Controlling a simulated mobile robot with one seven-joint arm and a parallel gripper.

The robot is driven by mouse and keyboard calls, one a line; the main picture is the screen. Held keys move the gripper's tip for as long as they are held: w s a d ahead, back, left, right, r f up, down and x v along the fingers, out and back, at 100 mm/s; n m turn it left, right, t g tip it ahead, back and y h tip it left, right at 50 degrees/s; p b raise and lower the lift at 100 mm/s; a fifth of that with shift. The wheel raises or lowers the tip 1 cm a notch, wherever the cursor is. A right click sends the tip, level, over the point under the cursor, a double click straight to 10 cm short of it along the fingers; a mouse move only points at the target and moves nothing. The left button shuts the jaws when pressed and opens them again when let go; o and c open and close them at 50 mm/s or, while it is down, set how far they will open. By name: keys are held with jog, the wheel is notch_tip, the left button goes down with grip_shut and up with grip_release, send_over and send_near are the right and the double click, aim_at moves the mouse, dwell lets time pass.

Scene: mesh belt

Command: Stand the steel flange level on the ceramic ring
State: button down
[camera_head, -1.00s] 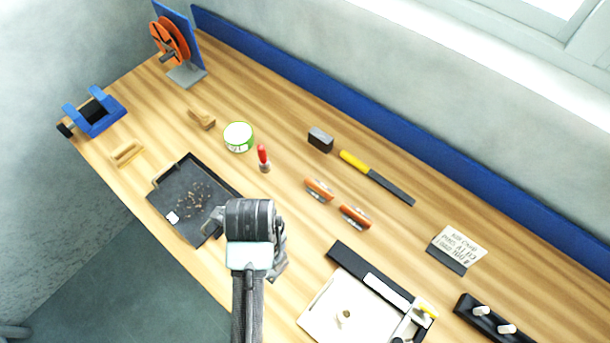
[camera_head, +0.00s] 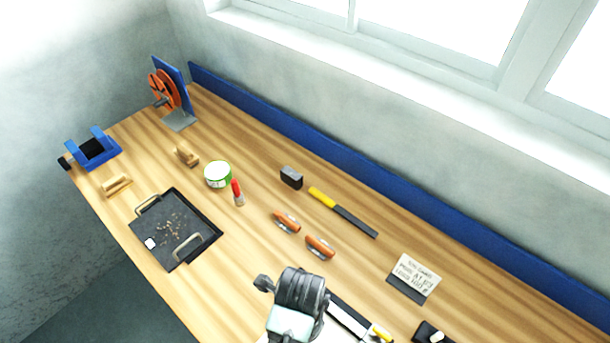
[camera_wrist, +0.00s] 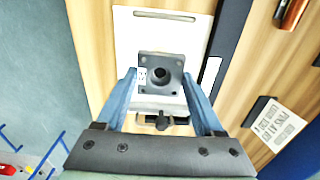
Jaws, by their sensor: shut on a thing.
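The steel flange (camera_wrist: 162,57) is a grey square plate with a round collar and corner holes, in the middle of the wrist view. My gripper (camera_wrist: 159,78) is shut on it, with one blue-grey finger at each side. The flange is over a white board (camera_wrist: 128,35); I cannot tell its height or exact tilt. I cannot make out the ceramic ring in either view now; the flange may be covering it. In the head view my arm hides the flange and most of the board.
A black tray (camera_head: 207,232) with small bits lies at the left. Two orange-handled tools (camera_head: 287,222), a yellow-handled file (camera_head: 345,214) and a lettered card (camera_head: 415,275) lie beyond my arm. A green-and-white tin (camera_head: 218,174) stands farther back. Bare wood lies between tray and arm.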

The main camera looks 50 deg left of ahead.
jog(key=shift+f, duration=2.25)
